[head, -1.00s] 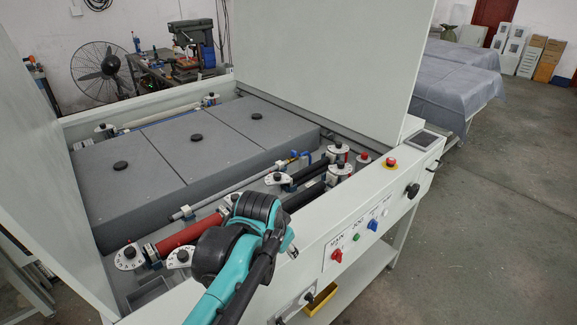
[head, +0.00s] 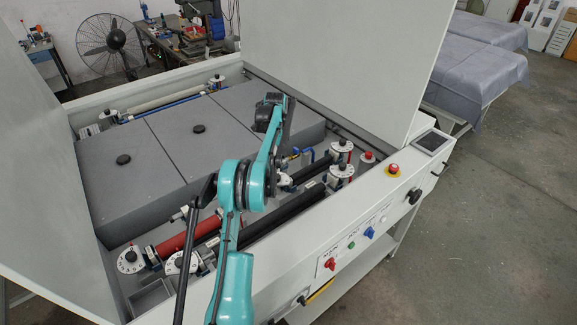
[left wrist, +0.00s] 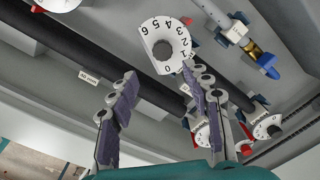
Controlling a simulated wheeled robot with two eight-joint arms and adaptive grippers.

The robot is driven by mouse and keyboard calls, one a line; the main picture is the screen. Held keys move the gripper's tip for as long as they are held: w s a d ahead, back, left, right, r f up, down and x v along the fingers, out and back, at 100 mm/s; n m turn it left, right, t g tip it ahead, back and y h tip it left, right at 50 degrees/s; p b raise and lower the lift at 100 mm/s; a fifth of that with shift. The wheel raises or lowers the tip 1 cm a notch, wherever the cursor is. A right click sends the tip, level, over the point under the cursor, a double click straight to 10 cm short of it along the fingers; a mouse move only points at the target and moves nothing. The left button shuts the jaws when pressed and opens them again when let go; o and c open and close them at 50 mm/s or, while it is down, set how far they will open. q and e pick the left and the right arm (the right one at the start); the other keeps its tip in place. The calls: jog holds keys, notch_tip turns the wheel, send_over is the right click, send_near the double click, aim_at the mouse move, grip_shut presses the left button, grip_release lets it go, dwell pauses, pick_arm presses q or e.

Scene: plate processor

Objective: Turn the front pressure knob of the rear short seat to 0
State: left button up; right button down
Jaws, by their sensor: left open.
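A white dial numbered 0 to 6 (left wrist: 178,34) with a dark round knob (left wrist: 163,51) at its centre lies just beyond my left gripper (left wrist: 161,75) in the left wrist view. The gripper's two purple-padded fingers are apart and empty. The right fingertip is close to the dial's numbers 0 and 1; I cannot tell if it touches. In the head view my left arm reaches over the machine, and its fingers are hidden or too small to make out. More white knob dials (head: 341,171) stand at the machine's right end. My right gripper is not in view.
Black rollers (head: 292,205) and a red roller (head: 183,240) run beside the grey blocks (head: 125,205). A tall white panel (head: 350,70) stands behind. The front rail holds a red emergency button (head: 392,170). More dials (left wrist: 267,126) show lower right in the left wrist view.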

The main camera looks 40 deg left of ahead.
aim_at(277, 176)
pick_arm(q)
jog(key=shift+w+a+f+m, duration=0.3)
jog(key=shift+a+f, duration=0.15)
jog(key=shift+f, duration=0.2)
notch_tip(277, 176, down, 8)
jog(key=shift+s+r, duration=0.15)
jog(key=shift+r, duration=0.1)
grip_shut()
